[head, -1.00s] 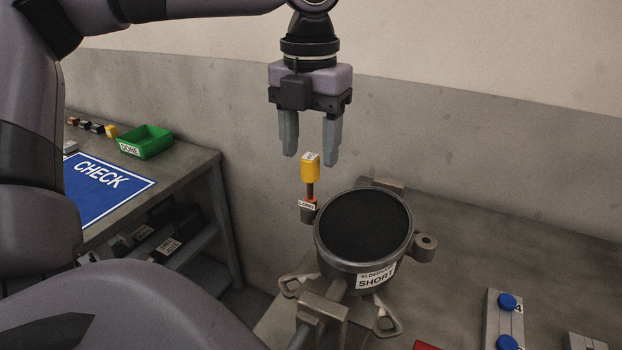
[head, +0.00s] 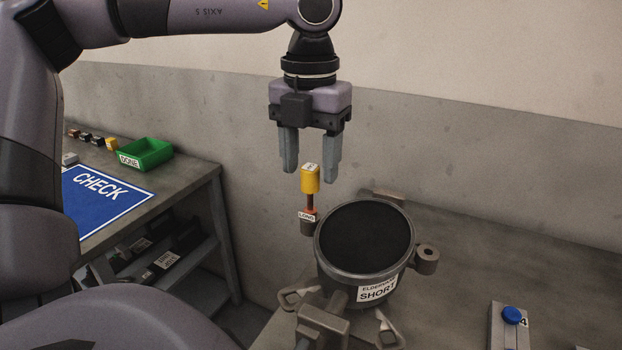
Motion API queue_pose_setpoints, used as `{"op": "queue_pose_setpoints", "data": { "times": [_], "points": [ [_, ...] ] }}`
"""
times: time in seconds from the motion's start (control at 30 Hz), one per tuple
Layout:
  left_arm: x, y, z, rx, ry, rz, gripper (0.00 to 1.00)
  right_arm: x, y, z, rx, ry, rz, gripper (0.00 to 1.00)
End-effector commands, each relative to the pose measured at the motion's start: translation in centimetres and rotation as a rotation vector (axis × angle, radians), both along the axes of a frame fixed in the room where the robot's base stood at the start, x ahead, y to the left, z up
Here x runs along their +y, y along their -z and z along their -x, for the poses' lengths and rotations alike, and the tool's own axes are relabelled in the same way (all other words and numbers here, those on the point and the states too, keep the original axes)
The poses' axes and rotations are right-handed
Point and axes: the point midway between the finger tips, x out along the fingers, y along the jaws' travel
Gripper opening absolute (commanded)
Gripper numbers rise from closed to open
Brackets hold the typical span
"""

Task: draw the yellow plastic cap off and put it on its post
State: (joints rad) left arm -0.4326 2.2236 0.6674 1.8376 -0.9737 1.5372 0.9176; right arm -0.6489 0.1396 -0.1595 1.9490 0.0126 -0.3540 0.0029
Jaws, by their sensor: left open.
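The yellow plastic cap (head: 310,180) sits upright on top of a thin copper-coloured tube (head: 310,203). The tube rises from a short stub labelled LONG (head: 307,225) beside the round dark compressor (head: 365,238), whose label reads SHORT. My left gripper (head: 311,170) is open and points down, with its two fingertips left and right of the cap's top in the picture. I cannot tell whether the fingers are level with the cap in depth; no contact shows. My right gripper is not in view. I cannot make out the cap's post.
A grey rack with a blue knob (head: 512,315) marked 4 stands at lower right. On the left bench are a blue CHECK mat (head: 90,205) and a green DONE tray (head: 145,153). A grey wall (head: 480,140) stands behind. The compressor has side lugs (head: 426,258) and clamps.

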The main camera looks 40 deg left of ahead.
Motion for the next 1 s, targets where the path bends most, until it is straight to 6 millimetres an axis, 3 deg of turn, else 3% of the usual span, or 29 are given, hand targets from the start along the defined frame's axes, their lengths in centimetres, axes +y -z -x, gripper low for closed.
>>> {"op": "queue_pose_setpoints", "data": {
  "times": [0.67, 0.83, 1.0],
  "points": [
    [-0.01, 0.01, 0.02, 0.002, 0.001, 0.001, 0.55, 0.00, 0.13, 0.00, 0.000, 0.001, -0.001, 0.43],
    [-0.01, 0.01, 0.02, 0.002, 0.000, 0.001, 0.00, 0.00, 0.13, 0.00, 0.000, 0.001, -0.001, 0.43],
    [-0.01, 0.02, 0.02, 0.002, 0.000, 0.001, 0.00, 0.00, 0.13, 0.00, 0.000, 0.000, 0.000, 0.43]
  ]
}}
